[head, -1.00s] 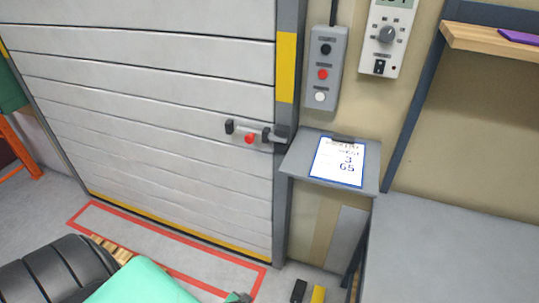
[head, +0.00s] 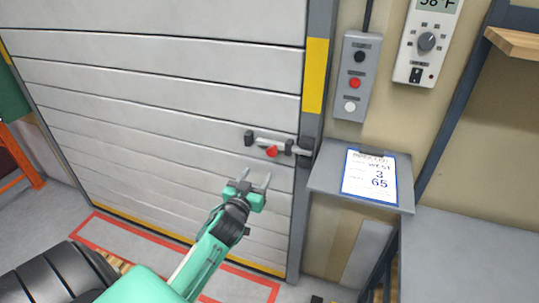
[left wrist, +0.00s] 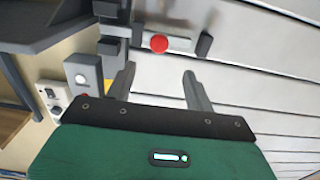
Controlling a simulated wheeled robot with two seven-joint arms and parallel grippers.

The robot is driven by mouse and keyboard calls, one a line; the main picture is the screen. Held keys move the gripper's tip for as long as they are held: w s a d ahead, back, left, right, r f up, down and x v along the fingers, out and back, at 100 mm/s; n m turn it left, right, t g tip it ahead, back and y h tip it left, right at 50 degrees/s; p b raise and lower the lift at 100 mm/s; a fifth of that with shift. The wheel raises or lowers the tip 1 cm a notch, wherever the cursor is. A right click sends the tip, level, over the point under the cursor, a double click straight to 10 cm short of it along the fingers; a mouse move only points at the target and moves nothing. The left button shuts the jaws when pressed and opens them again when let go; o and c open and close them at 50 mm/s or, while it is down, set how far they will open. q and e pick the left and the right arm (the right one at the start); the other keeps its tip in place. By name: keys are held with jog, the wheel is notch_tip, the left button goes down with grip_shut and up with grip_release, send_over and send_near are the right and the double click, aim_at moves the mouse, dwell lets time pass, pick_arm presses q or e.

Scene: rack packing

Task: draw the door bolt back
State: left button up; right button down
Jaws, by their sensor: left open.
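The door bolt (head: 265,141) is a grey bar with dark brackets and a red knob (head: 272,151), mounted on the white slatted door (head: 150,110) near its right edge. The bar reaches the dark keeper on the door frame at right. My left gripper (head: 255,180) is open and empty, below and slightly left of the red knob, apart from it. In the left wrist view the red knob (left wrist: 159,43) shows beyond and between the two open fingers (left wrist: 157,82). My right gripper is not in view.
Right of the door are a grey button box (head: 352,75), a wall thermostat (head: 427,42) and a small shelf (head: 325,175) with a clipboard (head: 370,176). A grey bench (head: 475,250) stands at lower right.

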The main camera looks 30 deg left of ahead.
aim_at(271, 154)
pick_arm(q)
jog(key=p+x, duration=0.2)
jog(key=x, duration=0.8)
jog(key=shift+w+d, duration=0.1)
jog(key=shift+w, duration=0.7)
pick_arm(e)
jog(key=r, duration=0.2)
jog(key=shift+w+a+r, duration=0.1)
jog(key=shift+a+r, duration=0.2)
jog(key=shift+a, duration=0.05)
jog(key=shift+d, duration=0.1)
